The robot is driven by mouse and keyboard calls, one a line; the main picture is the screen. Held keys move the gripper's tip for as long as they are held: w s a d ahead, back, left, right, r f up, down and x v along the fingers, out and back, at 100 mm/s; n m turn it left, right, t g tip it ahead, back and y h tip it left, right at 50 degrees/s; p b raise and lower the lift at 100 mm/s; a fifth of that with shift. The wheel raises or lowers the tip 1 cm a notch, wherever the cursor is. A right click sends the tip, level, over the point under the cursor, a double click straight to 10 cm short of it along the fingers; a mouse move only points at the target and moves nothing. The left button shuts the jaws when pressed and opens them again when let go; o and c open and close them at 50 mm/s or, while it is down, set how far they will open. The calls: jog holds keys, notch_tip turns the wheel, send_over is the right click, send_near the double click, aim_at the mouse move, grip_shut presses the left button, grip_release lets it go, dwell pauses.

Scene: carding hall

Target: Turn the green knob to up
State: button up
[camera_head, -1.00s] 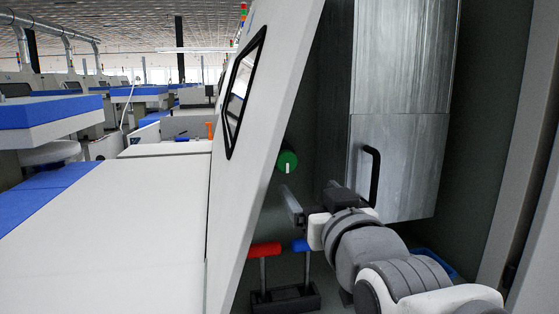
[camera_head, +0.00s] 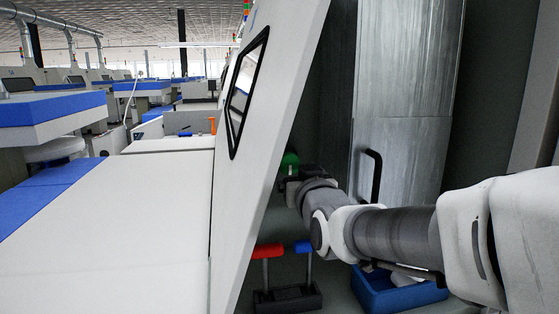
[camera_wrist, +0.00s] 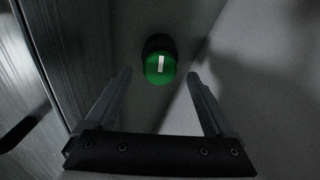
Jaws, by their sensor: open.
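The green knob (camera_wrist: 160,68) sits on a dark panel. In the wrist view it has a white bar mark that runs nearly upright in that picture. My gripper (camera_wrist: 158,88) is open, with its two fingers apart on either side below the knob, and nothing is between them. In the head view the green knob (camera_head: 289,160) is partly hidden behind my gripper (camera_head: 292,178), and its mark cannot be made out there. Whether the fingers touch the knob cannot be told; a gap shows in the wrist view.
A metal cabinet (camera_head: 400,160) with a black handle (camera_head: 376,175) stands to the right. A red-topped lever (camera_head: 267,251) and a blue-topped lever (camera_head: 303,246) stand below. A blue bin (camera_head: 395,297) is under my arm. A slanted white panel (camera_head: 250,170) edges the left.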

aim_at(290, 166)
jog(key=shift+w+a+p, duration=0.2)
jog(key=shift+w+a, duration=0.05)
jog(key=shift+w, duration=0.9)
jog(key=shift+w+a+p, duration=0.2)
jog(key=shift+w, duration=0.95)
jog(key=c, duration=1.3)
jog(key=shift+c, duration=0.2)
